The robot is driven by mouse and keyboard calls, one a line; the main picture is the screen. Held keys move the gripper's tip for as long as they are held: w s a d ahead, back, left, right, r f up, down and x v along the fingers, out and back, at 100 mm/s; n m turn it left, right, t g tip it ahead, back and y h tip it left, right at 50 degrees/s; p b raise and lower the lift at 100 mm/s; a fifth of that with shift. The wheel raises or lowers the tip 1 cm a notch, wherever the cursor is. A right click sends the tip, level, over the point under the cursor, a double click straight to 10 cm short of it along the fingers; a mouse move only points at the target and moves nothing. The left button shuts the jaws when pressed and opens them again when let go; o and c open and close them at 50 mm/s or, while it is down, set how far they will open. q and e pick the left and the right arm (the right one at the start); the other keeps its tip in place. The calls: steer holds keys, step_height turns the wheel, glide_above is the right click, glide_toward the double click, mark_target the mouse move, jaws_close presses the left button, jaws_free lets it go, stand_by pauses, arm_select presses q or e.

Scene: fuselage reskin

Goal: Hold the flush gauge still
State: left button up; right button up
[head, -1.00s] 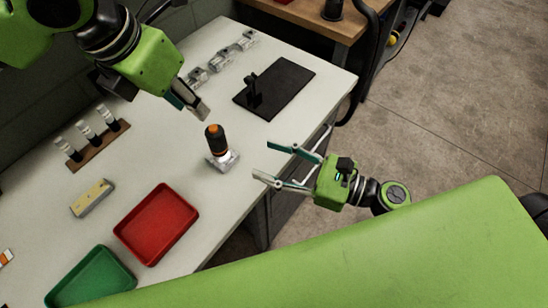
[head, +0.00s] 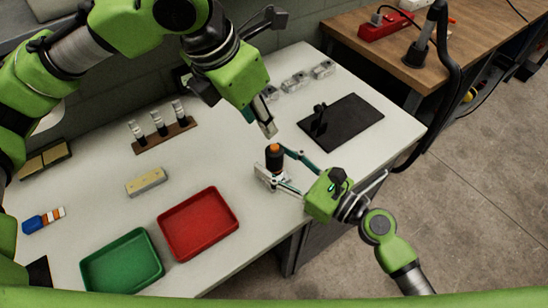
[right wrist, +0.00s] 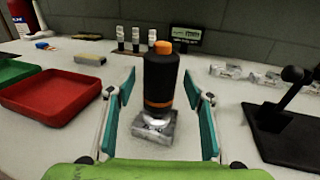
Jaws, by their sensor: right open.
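The flush gauge (head: 274,158) is a black upright cylinder with an orange top and orange band on a shiny metal base. It stands on the white table near its front edge, and shows in the middle of the right wrist view (right wrist: 160,85). My right gripper (head: 281,170) is open, its teal-padded fingers on either side of the gauge. In the right wrist view the right gripper (right wrist: 162,90) shows gaps between both pads and the gauge. My left gripper (head: 267,130) points down just above and behind the gauge; its finger opening is unclear.
A red tray (head: 198,222) and a green tray (head: 122,262) lie to the left. A black plate with a stand (head: 345,125) lies to the right. Behind are a rack of small bottles (head: 165,138) and several metal parts (head: 296,82). A yellowish block (head: 146,182) lies behind the red tray.

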steer(key=shift+w+a, duration=0.25)
steer(key=shift+a, duration=0.05)
jaws_close()
arm_select(q)
jaws_close()
stand_by(1.0)
